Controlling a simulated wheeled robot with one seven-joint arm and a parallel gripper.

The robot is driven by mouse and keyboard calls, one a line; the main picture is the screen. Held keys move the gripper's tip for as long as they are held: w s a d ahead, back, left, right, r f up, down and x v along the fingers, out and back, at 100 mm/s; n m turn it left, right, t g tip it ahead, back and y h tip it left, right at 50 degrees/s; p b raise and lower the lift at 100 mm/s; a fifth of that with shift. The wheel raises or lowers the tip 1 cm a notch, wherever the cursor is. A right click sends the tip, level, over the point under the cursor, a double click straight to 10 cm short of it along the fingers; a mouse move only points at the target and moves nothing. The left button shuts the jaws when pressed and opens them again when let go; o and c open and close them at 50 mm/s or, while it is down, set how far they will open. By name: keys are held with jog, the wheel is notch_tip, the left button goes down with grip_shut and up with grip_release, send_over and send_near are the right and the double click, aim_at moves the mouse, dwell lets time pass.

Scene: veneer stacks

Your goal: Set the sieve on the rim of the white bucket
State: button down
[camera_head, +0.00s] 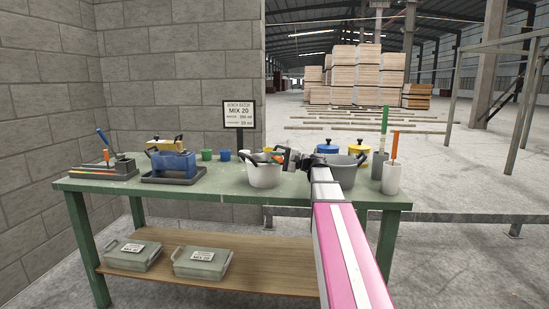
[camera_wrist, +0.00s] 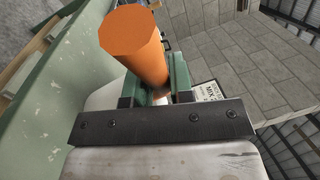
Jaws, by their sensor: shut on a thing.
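The white bucket (camera_head: 265,178) stands on the green bench, near the front edge and right of the bench's middle. My gripper (camera_head: 274,157) is at the bucket's upper right, over or at its rim. In the wrist view my gripper (camera_wrist: 155,88) has its green pads closed on a thick orange handle (camera_wrist: 135,45). Only this handle shows clearly. The rest of the held thing is hidden, so I cannot tell whether it is the sieve or whether it touches the rim. No sieve mesh can be made out in either view.
A grey tub (camera_head: 345,174) stands behind my arm, right of the white bucket. A white container (camera_head: 391,180) with an orange-handled tool (camera_head: 395,143) is at the bench's right end. A blue device (camera_head: 172,164) stands left. A sign (camera_head: 239,115) rises behind. Bare bench lies left of the bucket.

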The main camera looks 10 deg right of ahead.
jog(key=shift+f, duration=0.3)
jog(key=c, duration=0.9)
grip_release()
jog(key=shift+d, duration=0.1)
jog(key=v, duration=1)
jog(key=shift+s+d, duration=0.2)
jog(key=shift+d, duration=0.1)
jog(key=shift+f, duration=0.1)
